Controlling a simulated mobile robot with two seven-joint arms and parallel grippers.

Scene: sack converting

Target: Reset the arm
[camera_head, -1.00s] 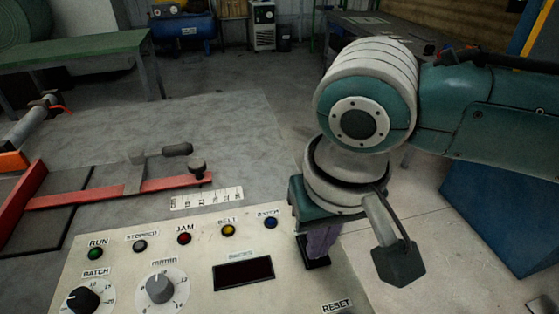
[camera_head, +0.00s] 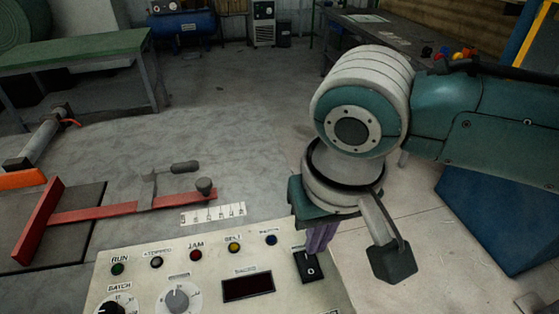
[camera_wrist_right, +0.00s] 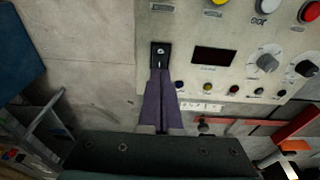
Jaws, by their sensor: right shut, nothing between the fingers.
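My right gripper (camera_head: 319,243) hangs over the upper right part of the control panel, its purple fingers pointing down. In the right wrist view the gripper (camera_wrist_right: 160,78) has its two fingers together with nothing between them. The tips overlap the near edge of a black switch (camera_wrist_right: 160,53) with a white mark; I cannot tell whether they touch it. In the head view the switch (camera_head: 309,267) shows just in front of the fingers. My left gripper is not in view.
The panel (camera_head: 210,262) carries RUN, JAM and BELT lamps, dials (camera_head: 177,300) and a dark display (camera_head: 247,287). A red bar tool (camera_head: 130,209) lies behind it at left. A green-topped bench (camera_head: 75,52) stands at the back left. Grey floor is open between.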

